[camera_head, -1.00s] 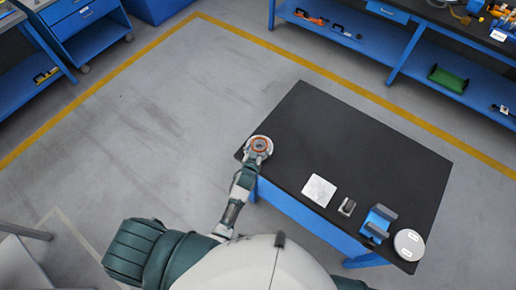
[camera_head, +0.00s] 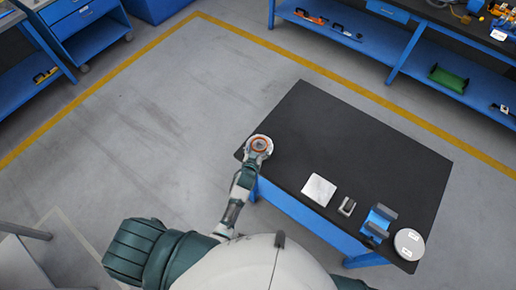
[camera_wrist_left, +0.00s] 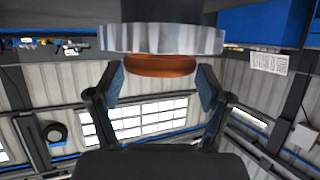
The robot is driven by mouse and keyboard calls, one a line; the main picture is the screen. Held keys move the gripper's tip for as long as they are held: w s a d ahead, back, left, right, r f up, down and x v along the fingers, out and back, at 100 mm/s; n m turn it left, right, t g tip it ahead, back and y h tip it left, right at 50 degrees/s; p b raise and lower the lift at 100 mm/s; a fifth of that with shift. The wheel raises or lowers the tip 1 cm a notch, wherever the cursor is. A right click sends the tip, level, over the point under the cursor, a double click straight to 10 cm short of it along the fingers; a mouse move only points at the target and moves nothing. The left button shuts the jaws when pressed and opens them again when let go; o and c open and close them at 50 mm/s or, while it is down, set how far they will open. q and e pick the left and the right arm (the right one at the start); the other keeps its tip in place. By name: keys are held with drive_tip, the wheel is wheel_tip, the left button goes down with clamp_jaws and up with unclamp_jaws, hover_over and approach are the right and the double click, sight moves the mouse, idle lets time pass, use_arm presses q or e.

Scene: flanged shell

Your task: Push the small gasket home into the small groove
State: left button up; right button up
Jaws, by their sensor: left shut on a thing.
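The small gasket (camera_wrist_left: 160,65), an orange-brown ring, lies against the face of the silver, ridged flange (camera_wrist_left: 160,40) in the wrist view. A dark cylindrical body (camera_wrist_left: 162,10) continues beyond the flange. In the head view my left gripper (camera_head: 259,146) is at the table's left corner, where a pale round part with an orange ring shows. The small groove is hidden, so I cannot tell how deep the gasket sits. My right gripper is out of view.
The black table (camera_head: 345,135) is clear across its middle and far side. Along its near edge are a white plate (camera_head: 319,190), a grey block (camera_head: 347,206), a blue fixture (camera_head: 378,223) and a pale round disc (camera_head: 410,244). Blue benches stand farther off.

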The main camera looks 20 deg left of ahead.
use_arm(q)
drive_tip(key=shift+f+b, duration=0.45)
drive_tip(key=shift+f, duration=0.2)
drive_tip(key=o, duration=1.2)
drive_tip(key=shift+o, duration=0.4)
drive_tip(key=v, duration=1.2)
drive_tip(key=shift+d+f, duration=0.1)
